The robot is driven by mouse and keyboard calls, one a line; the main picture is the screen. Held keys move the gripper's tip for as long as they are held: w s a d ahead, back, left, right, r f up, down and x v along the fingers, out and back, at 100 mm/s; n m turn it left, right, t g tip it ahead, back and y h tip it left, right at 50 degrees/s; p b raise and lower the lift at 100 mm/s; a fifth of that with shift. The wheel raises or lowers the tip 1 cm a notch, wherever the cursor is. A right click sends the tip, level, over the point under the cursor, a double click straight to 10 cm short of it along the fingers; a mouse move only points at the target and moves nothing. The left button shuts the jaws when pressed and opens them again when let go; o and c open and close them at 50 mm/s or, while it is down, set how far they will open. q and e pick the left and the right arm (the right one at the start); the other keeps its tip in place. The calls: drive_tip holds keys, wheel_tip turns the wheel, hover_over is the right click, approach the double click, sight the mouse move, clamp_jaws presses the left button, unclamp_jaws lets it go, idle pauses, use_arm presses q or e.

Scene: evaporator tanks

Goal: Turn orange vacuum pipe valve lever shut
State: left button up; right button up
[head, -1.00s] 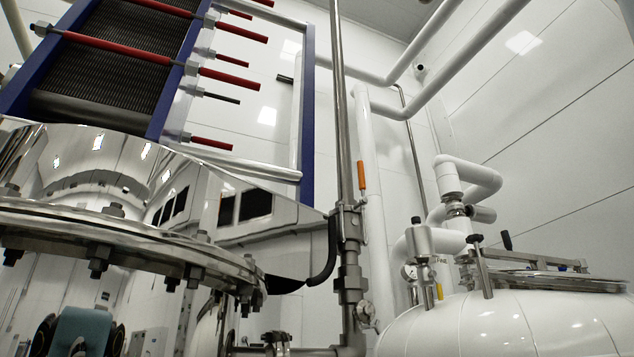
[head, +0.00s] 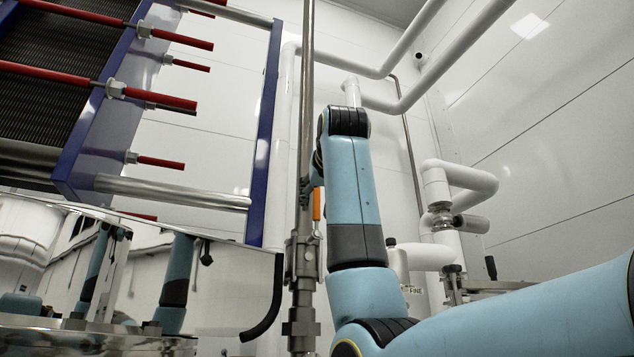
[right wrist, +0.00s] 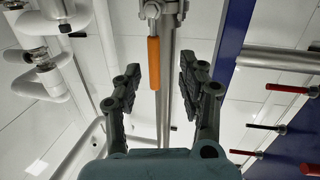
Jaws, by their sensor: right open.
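The orange valve lever (head: 316,206) stands upright, alongside the vertical steel vacuum pipe (head: 307,60), above the valve body (head: 304,258). My right gripper (head: 307,190) is at the lever's upper end and partly hidden behind my blue right arm. In the right wrist view the lever (right wrist: 154,62) and the pipe (right wrist: 168,95) appear between the open fingers of my right gripper (right wrist: 160,78). The lever is nearer the left finger. I cannot tell whether either finger touches it. My left gripper is not in view.
A plate heat exchanger with red rods and a blue frame (head: 265,140) stands left of the pipe. A polished tank (head: 220,290) fills the lower left. White pipes (head: 480,190) stand at the right. A black curved hose (head: 270,310) hangs beside the valve.

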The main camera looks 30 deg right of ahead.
approach(318, 192)
drive_tip(key=shift+t, duration=0.4)
drive_tip(key=p+x, duration=0.1)
drive_tip(key=x, duration=0.2)
drive_tip(key=p+x, duration=0.2)
drive_tip(key=x, duration=0.1)
drive_tip(key=p+x, duration=0.2)
drive_tip(key=x, duration=0.2)
drive_tip(key=shift+d+f, duration=0.1)
drive_tip(key=shift+f, duration=0.2)
drive_tip(key=shift+w+d+f+p, duration=0.15)
drive_tip(key=shift+w+p, duration=0.15)
drive_tip(key=shift+w, duration=0.15)
clamp_jaws()
drive_tip(key=shift+w+f, duration=0.2)
drive_tip(key=shift+w, duration=0.05)
